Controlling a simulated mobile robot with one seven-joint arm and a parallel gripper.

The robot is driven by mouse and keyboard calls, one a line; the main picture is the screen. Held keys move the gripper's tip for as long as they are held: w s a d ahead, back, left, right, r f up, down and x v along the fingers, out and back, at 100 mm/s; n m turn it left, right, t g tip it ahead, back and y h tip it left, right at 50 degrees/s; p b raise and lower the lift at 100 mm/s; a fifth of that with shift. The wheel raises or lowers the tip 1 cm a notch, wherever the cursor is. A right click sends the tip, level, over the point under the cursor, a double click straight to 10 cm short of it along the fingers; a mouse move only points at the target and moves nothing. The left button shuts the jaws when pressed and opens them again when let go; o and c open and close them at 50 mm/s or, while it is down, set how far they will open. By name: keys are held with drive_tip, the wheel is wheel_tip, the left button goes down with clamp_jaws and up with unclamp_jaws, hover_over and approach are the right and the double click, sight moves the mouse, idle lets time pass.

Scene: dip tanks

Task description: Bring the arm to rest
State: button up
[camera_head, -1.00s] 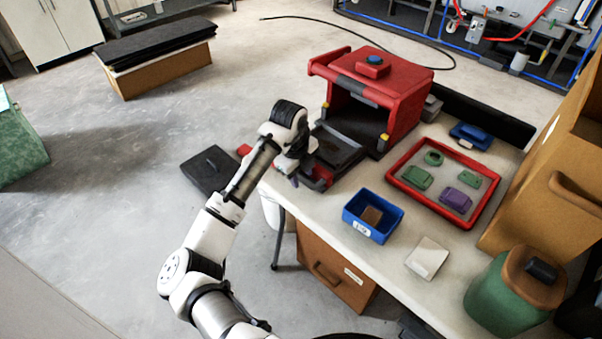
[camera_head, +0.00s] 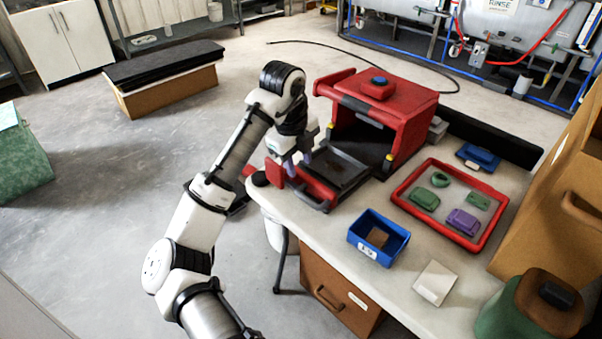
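My arm reaches up from the bottom of the view, bent at the elbow, with its wrist over the left end of the table. My gripper (camera_head: 298,163) points down above the front of the red press-like box (camera_head: 398,112) and its dark pulled-out tray (camera_head: 338,168). Its two fingers look apart, and I see nothing held between them. The gripper appears to be above the tray's left edge; the exact gap is hard to tell.
On the white table (camera_head: 325,228) are a red-rimmed tray (camera_head: 404,207) with several green and purple pieces, a blue bin (camera_head: 365,249) holding a brown block, a white card (camera_head: 435,283) and a green canister (camera_head: 497,315). A tan cabinet (camera_head: 540,220) stands at right.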

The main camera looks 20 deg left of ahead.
drive_tip(key=shift+r, duration=0.3)
